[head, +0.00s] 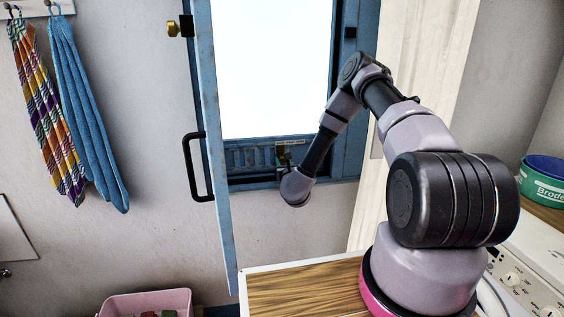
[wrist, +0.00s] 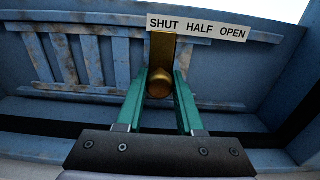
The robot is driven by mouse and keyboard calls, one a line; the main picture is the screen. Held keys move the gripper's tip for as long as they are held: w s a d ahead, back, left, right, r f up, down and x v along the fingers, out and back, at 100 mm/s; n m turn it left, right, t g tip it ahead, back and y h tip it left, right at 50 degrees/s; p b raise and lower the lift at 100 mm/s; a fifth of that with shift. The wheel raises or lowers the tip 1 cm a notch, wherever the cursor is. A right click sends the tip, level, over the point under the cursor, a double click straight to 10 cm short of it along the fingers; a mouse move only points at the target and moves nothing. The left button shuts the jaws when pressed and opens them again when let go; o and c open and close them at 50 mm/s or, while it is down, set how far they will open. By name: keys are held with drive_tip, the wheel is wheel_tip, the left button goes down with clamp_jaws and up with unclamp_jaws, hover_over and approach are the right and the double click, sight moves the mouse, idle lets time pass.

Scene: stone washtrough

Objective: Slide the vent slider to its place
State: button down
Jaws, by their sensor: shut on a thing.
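The vent slider is a brass plate with a round knob (wrist: 160,84), set in a blue slatted vent panel (wrist: 62,58). A white label (wrist: 198,28) above it reads SHUT, HALF, OPEN from left to right. The brass plate stands under the word SHUT in the wrist view. My gripper (wrist: 160,76) has green fingers, one on each side of the knob, and is shut on it. In the head view the vent (head: 248,157) is at the bottom of the window frame, and my wrist hides part of it.
A blue window casement (head: 208,100) with a black handle (head: 194,167) stands open left of the vent. A wooden worktop (head: 302,288), a pink tub (head: 150,302) and a green tin (head: 543,185) are nearer me.

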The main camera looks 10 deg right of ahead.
drive_tip(key=d, duration=0.4)
idle(0.3)
drive_tip(key=c, duration=0.5)
unclamp_jaws()
drive_tip(key=shift+c, duration=0.2)
drive_tip(key=s, duration=1.1)
drive_tip(key=shift+w, duration=0.1)
